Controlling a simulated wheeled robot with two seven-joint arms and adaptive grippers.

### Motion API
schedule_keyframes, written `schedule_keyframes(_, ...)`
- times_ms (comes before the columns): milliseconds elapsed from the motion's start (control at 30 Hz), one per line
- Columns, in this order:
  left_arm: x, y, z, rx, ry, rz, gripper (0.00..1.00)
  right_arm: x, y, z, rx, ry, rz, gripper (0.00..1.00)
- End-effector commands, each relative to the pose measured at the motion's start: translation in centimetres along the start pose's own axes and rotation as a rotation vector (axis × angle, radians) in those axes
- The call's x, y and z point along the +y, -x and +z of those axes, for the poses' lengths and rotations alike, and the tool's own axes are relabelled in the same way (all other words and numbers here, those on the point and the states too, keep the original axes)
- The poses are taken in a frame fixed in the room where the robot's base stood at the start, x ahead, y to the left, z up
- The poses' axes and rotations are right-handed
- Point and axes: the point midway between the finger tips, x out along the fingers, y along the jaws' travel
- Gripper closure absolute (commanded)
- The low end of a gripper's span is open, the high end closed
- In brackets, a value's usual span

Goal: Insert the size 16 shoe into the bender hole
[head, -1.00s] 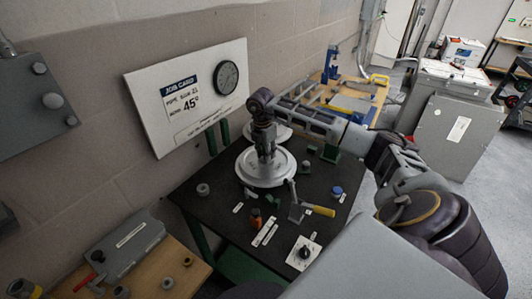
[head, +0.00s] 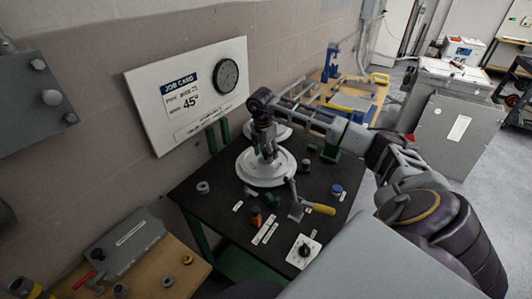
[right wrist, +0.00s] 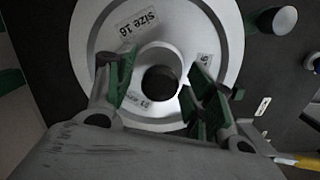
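The size 16 shoe (head: 256,179) is a pale grey disc lying flat on the black table. The right wrist view shows its "size 16" label and raised hub with a dark central hole (right wrist: 98,35). My right gripper (head: 267,155) is directly over the hub, pointing down. Its green-padded fingers (right wrist: 160,85) are apart, one on each side of the hub; contact is not clear. A grey metal tool with a yellow handle (head: 319,208) is just right of the shoe; I cannot tell whether it belongs to the bender. The bender hole is not identifiable. My left gripper is not visible.
Another pale disc (head: 283,130) sits behind the shoe, partly hidden by my arm. An orange-and-dark item (head: 256,215), a blue-topped round part (head: 336,191), a white plate with a black knob (head: 304,251) and several labels occupy the black table (head: 212,208). A job card reads 45° (head: 190,95).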

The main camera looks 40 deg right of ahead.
Motion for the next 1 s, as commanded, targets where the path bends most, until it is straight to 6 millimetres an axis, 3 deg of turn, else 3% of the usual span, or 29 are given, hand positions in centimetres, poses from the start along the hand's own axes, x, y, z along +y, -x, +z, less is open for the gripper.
schedule_keyframes(367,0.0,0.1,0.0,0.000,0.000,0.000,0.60,-0.1,0.1,0.0,0.000,0.001,-0.003,0.45)
schedule_keyframes(1000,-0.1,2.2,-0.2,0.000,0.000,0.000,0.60,-0.1,3.2,0.3,0.000,0.000,-0.002,0.45)
